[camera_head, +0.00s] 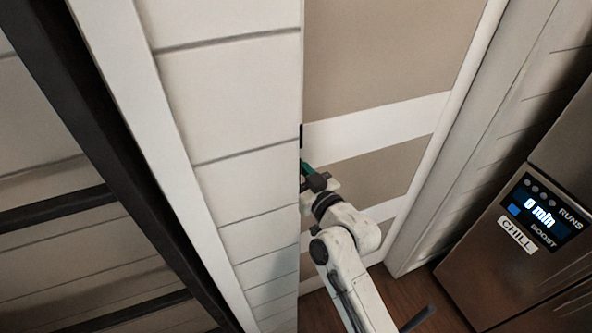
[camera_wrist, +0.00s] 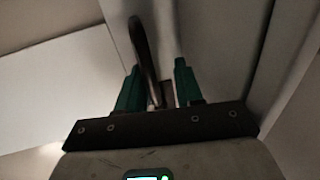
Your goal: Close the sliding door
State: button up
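The sliding door (camera_head: 385,60) is a beige panel with white cross bands, running from the white plank wall to a white frame on the right. A dark curved handle (camera_wrist: 144,50) shows in the wrist view, with its lower end between the two green fingers of my gripper (camera_wrist: 158,88). The fingers are apart, and a gap shows between the handle and the right finger. I cannot tell whether the left finger touches it. In the head view my gripper (camera_head: 305,170) is at the plank wall's edge, its fingertips partly hidden.
The white plank wall (camera_head: 235,110) fills the left, with a black metal frame (camera_head: 85,110) in front. A steel appliance with a lit "0 min" display (camera_head: 540,212) stands at the right. Some wooden floor (camera_head: 425,295) shows between it and my arm.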

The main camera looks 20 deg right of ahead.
jog(key=s+d+b, duration=0.2)
jog(key=s+b, duration=0.1)
jog(key=s, duration=0.7)
jog(key=shift+s, duration=0.35)
jog(key=shift+d, duration=0.1)
jog(key=s+d+f+g+h, duration=0.1)
jog(key=s+d+f+g, duration=0.1)
jog(key=s+f+g, duration=0.9)
jog(key=s+d+f+m+g+h, duration=0.1)
jog(key=s+f, duration=0.3)
jog(key=s, duration=0.4)
jog(key=s+d+f+m+g+h, duration=0.1)
jog(key=s+d+f+g, duration=0.2)
jog(key=s, duration=0.5)
jog(key=shift+s+f+m+g+h, duration=0.3)
jog(key=shift+s+f+g, duration=0.15)
jog(key=shift+g, duration=0.35)
